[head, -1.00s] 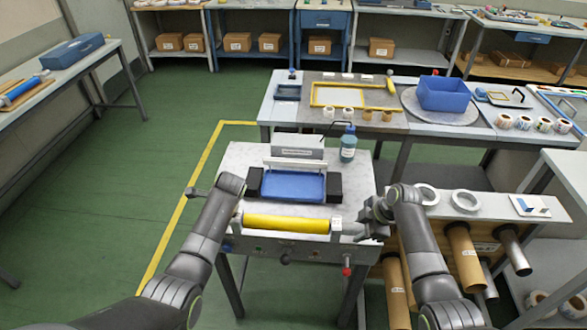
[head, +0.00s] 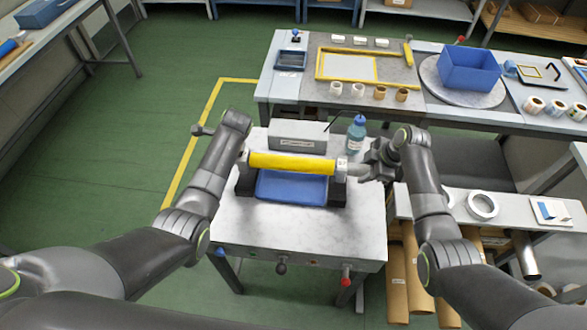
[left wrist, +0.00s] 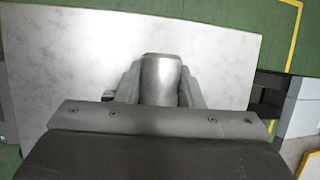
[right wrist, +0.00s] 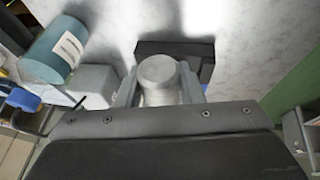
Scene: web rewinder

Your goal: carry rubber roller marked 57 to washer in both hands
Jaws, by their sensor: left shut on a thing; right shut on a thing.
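The yellow rubber roller (head: 292,163) is level, above the back part of the washer's blue tray (head: 292,188). A white tag (head: 341,164) shows at its right end; its marking is too small to read. Black end blocks (head: 337,194) flank the tray. My right gripper (head: 362,172) is shut on the roller's right metal shaft end, also in the right wrist view (right wrist: 158,80). My left gripper (left wrist: 160,85) is shut on the left shaft end; in the head view its fingers are mostly hidden. I cannot tell whether the roller touches the blocks.
A grey labelled box (head: 298,134) and a blue-green bottle (head: 356,133) stand behind the tray. The front of the marbled tabletop (head: 300,232) is clear. A side shelf at the right holds a white ring (head: 482,205), with cardboard tubes (head: 417,270) below.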

